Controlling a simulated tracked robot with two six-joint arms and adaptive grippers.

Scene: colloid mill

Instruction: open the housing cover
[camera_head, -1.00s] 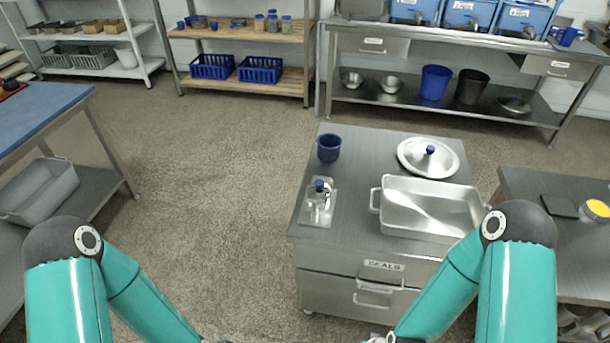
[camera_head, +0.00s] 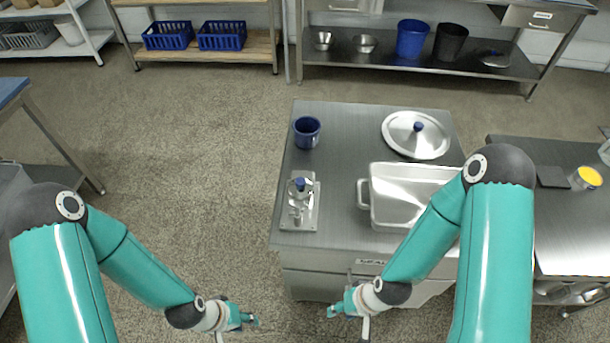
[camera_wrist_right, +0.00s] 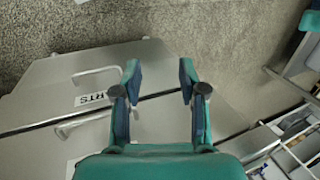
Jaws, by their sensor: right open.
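No part is plainly recognisable as a housing cover. A small metal fitting with a blue knob (camera_head: 299,195) stands on a plate on the left of the steel cabinet top (camera_head: 340,190). A round lid with a blue knob (camera_head: 416,134) lies at the back of that top. My right gripper (camera_head: 338,310) is in front of the cabinet, below its top. In the right wrist view it (camera_wrist_right: 158,82) is open and empty, over a grey panel (camera_wrist_right: 90,70) with handles. My left gripper (camera_head: 250,320) is left of the right one, over the floor; its fingers are too small to judge.
A blue cup (camera_head: 307,132) and a steel pan (camera_head: 400,190) are on the cabinet top. A side table (camera_head: 560,215) with a yellow-topped jar (camera_head: 586,178) stands at the right. Open floor (camera_head: 190,160) lies left of the cabinet.

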